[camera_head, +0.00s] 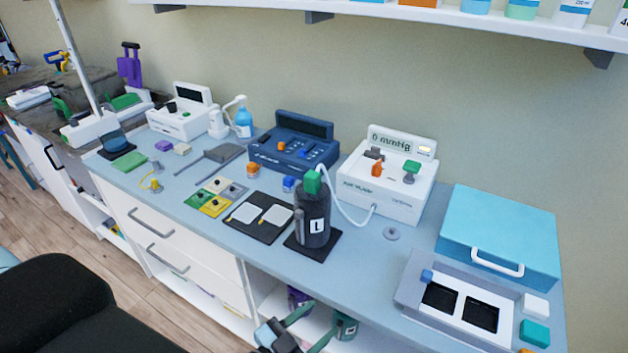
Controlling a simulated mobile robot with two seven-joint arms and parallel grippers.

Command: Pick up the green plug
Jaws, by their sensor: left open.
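A green block (313,182), which looks like the green plug, sits on top of a dark grey cylinder (313,222) marked L. A white tube runs from beside it to the white mmHg device (388,182). A second green piece (411,168) stands on that device's top, right of an orange one; I cannot rule it out as the plug. My left gripper (323,319) is at the bottom edge, open and empty, in front of the counter and well below the green block. My right gripper is not in view.
The cylinder stands on a black mat beside a black tray (258,233) with white pads. A grey tray (408,291) and a blue case (500,225) fill the counter's right. A purple item and a green jar (345,326) sit on the shelf below.

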